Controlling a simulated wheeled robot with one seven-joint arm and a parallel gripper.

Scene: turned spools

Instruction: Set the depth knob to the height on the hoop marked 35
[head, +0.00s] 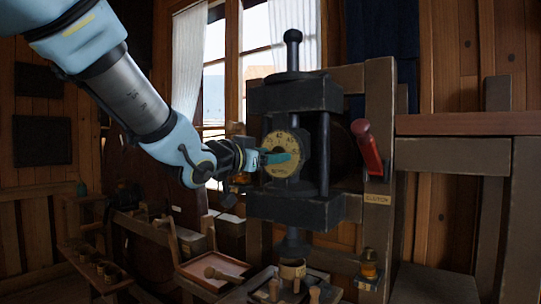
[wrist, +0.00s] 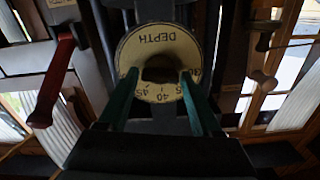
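The depth knob (wrist: 160,72) is a dark piece at the centre of a cream-yellow hoop (wrist: 135,50) marked DEPTH, shown upside down in the wrist view. In the head view the hoop (head: 299,140) is on the front of a dark press. In the wrist view 40 and 45 read along the hoop's lower side; the 35 mark is not clearly readable, and a finger covers part of that side. My gripper (wrist: 159,76) has its two green fingers apart, one on each side of the knob, with a seeming gap. In the head view its fingertips (head: 280,158) are at the dial face.
The black press frame (head: 295,94) surrounds the dial, with a post (head: 324,155) close on its right. A red-handled lever (head: 367,147) hangs further right. Below are a wooden tray (head: 212,268) and small turned pieces. A wooden bench (head: 467,123) stands at the right.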

